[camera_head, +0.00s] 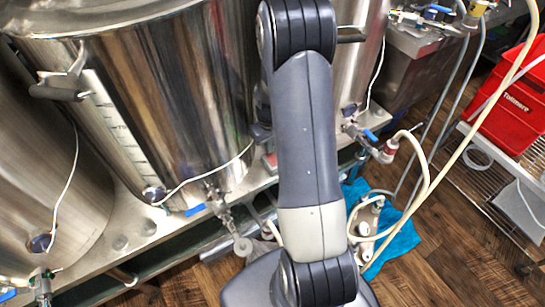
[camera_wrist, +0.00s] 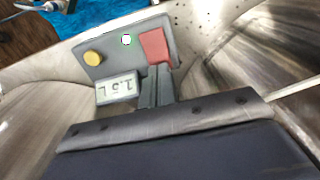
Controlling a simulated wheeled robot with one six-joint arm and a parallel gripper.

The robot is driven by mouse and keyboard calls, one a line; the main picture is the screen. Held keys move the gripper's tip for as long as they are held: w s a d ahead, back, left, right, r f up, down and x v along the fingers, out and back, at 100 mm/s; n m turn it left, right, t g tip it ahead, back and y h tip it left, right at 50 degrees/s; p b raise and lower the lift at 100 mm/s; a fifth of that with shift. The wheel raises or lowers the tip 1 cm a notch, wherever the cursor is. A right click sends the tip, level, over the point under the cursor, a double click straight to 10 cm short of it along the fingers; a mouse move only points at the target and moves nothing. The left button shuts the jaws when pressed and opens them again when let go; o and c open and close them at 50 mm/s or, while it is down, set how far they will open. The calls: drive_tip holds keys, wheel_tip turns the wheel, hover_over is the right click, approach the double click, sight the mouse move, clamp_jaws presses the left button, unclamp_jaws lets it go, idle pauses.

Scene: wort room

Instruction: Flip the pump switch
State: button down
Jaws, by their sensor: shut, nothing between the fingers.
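In the wrist view, a grey control panel (camera_wrist: 112,46) carries a red rocker-like switch (camera_wrist: 155,46), a yellow round knob (camera_wrist: 92,58), a small pale round button (camera_wrist: 126,39) and a display (camera_wrist: 117,88) reading "1.5 L" upside down. I take the red piece to be the pump switch; no label shows. My gripper (camera_wrist: 157,72) is shut and empty, its fingertips just below the red switch in the picture. I cannot tell whether they touch it. In the head view my arm hides the gripper and most of the panel.
Large steel kettles (camera_head: 185,95) stand on a steel stand left and behind my arm, with blue-handled valves and hoses. A blue cloth (camera_head: 400,243) lies on the wooden floor. A red crate (camera_head: 512,108) sits on a wire rack (camera_head: 490,180) at right. Floor at bottom right is clear.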

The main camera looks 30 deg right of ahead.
drive_tip(key=shift+f, duration=0.15)
drive_tip(key=shift+f+b, duration=0.7)
drive_tip(key=shift+f, duration=0.1)
drive_tip(key=shift+r+p, duration=2.25)
drive_tip(key=shift+r, duration=0.85)
